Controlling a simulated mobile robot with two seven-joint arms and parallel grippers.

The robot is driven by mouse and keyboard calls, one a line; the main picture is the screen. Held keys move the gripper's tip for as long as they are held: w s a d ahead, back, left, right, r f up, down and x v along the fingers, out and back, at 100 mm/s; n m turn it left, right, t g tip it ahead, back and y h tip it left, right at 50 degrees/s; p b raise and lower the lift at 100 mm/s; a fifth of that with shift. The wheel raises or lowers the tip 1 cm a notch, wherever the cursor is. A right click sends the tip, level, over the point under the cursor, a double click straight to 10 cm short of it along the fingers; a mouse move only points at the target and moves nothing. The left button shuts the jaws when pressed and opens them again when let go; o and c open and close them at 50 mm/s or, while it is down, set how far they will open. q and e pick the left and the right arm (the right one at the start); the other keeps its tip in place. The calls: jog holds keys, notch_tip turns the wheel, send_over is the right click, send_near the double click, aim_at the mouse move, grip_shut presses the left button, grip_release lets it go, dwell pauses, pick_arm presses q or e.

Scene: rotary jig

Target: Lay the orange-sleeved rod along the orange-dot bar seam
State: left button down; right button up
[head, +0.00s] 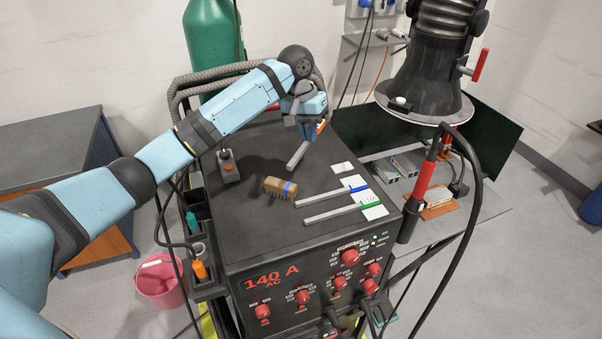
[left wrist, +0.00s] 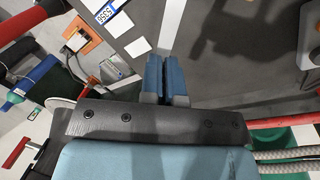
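The orange-sleeved rod (head: 298,155) is a light grey bar with its orange sleeve (head: 321,127) at the far end. My left gripper (head: 307,130) is over the back of the machine top and appears shut on this rod. In the left wrist view the rod (left wrist: 174,25) sticks out beyond the close-set blue fingers (left wrist: 165,75). The rod points a different way from the other two; I cannot tell how far it is off the surface. The orange-dot bar seam cannot be made out. My right gripper is not in view.
On the machine top (head: 245,225) lie a blue-sleeved rod (head: 330,195), a green-sleeved rod (head: 335,213), white cards (head: 343,168) and a brown block with a blue band (head: 275,186). A grey box (head: 229,168) stands at left. A dark lamp-like column (head: 425,80) stands at right.

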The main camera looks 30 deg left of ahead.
aim_at(309, 184)
pick_arm(q)
notch_tip(309, 184, down, 14)
jog(key=shift+r+p, duration=0.15)
jog(key=shift+p, duration=0.6)
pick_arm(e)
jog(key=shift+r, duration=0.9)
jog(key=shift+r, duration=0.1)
pick_arm(q)
jog(key=c, duration=1.4)
grip_release()
jog(key=shift+o, duration=0.2)
notch_tip(309, 184, up, 12)
jog(key=a+b, duration=0.1)
jog(key=a, duration=0.1)
jog(key=shift+a, duration=0.2)
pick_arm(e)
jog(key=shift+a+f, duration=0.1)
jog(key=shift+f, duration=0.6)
